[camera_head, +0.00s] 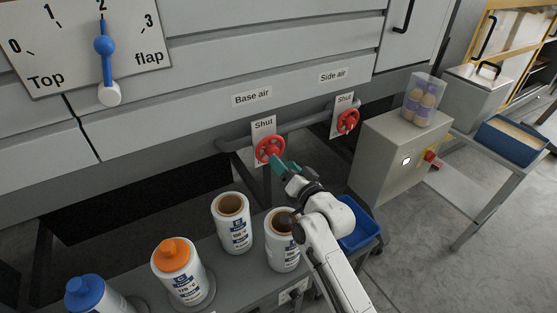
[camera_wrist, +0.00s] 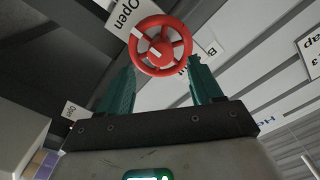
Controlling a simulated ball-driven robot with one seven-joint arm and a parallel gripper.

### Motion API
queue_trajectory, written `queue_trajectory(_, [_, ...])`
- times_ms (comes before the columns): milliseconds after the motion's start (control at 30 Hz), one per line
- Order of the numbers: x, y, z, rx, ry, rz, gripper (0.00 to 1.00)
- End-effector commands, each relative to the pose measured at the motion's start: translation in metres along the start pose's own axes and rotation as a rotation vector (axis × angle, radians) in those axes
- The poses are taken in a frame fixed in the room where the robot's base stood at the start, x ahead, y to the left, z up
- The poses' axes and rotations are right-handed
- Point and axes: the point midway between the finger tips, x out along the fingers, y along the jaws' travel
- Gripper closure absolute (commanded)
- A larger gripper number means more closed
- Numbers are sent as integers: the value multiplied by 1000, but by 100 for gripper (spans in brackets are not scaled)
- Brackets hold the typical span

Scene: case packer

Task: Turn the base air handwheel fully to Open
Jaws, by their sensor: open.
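The base air handwheel (camera_head: 269,149) is a red spoked wheel below the "Base air" label (camera_head: 252,97), in front of a plate marked "Shut" (camera_head: 263,126) in the head view. In the wrist view the handwheel (camera_wrist: 160,46) shows a white mark on its rim and hub, and a plate reading "Open" (camera_wrist: 126,14) lies at its upper left. My gripper (camera_head: 285,162) is at the wheel's lower right in the head view. In the wrist view its two green fingers (camera_wrist: 163,82) are apart, with the wheel beyond and between their tips. I cannot tell whether they touch the rim.
A second red handwheel (camera_head: 347,121) under "Side air" is to the right. Below stand white bottles (camera_head: 232,222), one with an orange cap (camera_head: 175,254), and a blue bin (camera_head: 360,230). A grey box (camera_head: 397,155) is at the right, with open floor beyond.

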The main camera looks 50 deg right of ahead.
Motion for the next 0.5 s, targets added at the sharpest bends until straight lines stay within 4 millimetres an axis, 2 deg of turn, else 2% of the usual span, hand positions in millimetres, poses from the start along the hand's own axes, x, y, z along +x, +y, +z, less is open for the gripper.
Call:
queue_trajectory(33, [-11,1,2,0,-2,0,35])
queue_trajectory(200, [-40,1,2,0,-1,1,35])
queue_trajectory(333, [-55,1,2,1,-2,0,35])
queue_trajectory(500, [-62,0,1,1,-2,0,35])
